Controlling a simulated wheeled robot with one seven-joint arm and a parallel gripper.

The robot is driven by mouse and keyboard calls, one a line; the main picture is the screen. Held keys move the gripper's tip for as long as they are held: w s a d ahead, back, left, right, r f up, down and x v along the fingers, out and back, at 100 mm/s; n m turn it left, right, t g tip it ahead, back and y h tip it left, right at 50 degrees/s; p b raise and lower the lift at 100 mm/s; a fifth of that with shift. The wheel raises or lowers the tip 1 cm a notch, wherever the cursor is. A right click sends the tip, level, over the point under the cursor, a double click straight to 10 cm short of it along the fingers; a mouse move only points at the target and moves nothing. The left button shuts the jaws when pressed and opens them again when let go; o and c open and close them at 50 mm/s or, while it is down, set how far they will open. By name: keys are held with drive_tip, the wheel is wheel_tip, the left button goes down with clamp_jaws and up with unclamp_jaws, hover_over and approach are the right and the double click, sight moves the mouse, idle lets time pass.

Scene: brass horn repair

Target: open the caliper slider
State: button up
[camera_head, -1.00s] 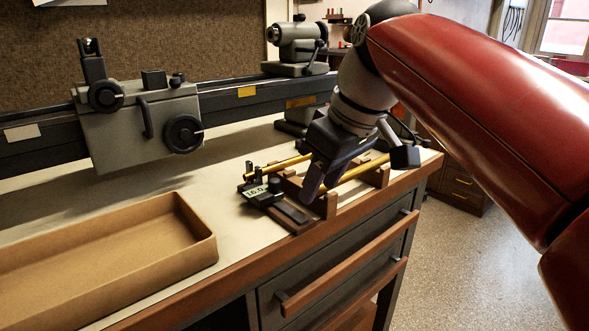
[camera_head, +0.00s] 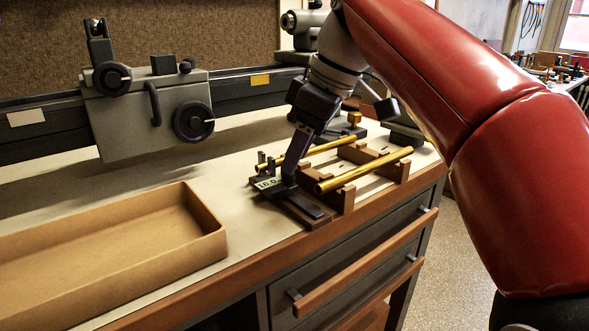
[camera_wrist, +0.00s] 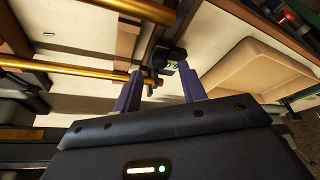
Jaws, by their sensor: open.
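The caliper (camera_head: 268,183) lies on a wooden rest at the bench's front edge, with a pale display and a dark beam. In the wrist view, its dark slider (camera_wrist: 168,57) shows between and just beyond my fingers. My gripper (camera_head: 287,180) points down at the caliper beside the display; in the wrist view, its two fingers (camera_wrist: 160,88) stand apart with the slider region between them. I cannot tell whether either finger touches it. My fingers hide part of the caliper in the head view.
Brass tubes (camera_head: 365,170) lie on wooden cradles (camera_head: 398,171) right of the caliper. An open cardboard tray (camera_head: 215,238) stands to the left. A grey lathe carriage (camera_head: 145,115) on a dark rail runs behind. Bare bench top lies between the tray and the caliper.

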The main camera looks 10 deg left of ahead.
sight(275, 177)
drive_tip(key=shift+x, duration=1.4)
clamp_jaws()
drive_tip(key=shift+d, duration=0.1)
